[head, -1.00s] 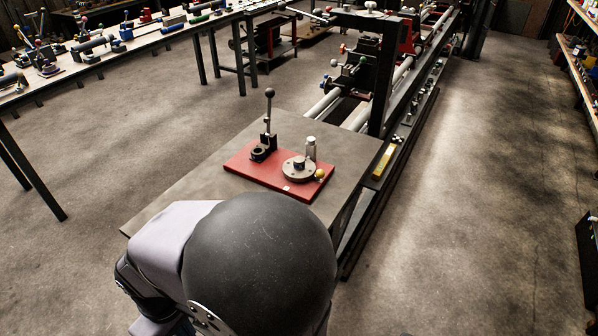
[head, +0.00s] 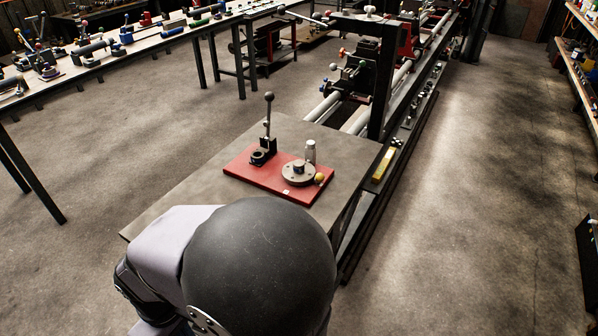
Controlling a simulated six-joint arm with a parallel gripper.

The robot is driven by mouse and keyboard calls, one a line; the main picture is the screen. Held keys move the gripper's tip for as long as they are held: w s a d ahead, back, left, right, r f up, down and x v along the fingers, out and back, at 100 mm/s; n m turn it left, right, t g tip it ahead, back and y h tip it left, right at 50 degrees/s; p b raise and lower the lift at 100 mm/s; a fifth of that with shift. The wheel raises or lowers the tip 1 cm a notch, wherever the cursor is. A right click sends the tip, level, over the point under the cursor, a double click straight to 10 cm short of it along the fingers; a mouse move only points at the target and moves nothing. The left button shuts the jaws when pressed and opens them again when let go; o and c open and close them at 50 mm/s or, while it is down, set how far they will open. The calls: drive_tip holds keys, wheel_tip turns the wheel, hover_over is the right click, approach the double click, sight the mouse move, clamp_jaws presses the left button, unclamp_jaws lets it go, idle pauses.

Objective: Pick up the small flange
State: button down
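A small round grey flange (head: 299,172) with a raised hub and bolt holes lies flat on the red plate (head: 240,177). The red plate rests on the grey table (head: 200,182) in front of the lathe. A short silver cylinder (head: 310,151) stands just behind the flange, and a small yellow ball (head: 320,178) is at its right edge. My gripper is not in view; only part of my arm shows at the bottom of the head view.
A black fixture with a tall ball-topped lever (head: 266,145) stands left of the flange. The lathe (head: 368,75) with its black upright is behind the table. A long workbench (head: 130,50) with many tools runs along the upper left.

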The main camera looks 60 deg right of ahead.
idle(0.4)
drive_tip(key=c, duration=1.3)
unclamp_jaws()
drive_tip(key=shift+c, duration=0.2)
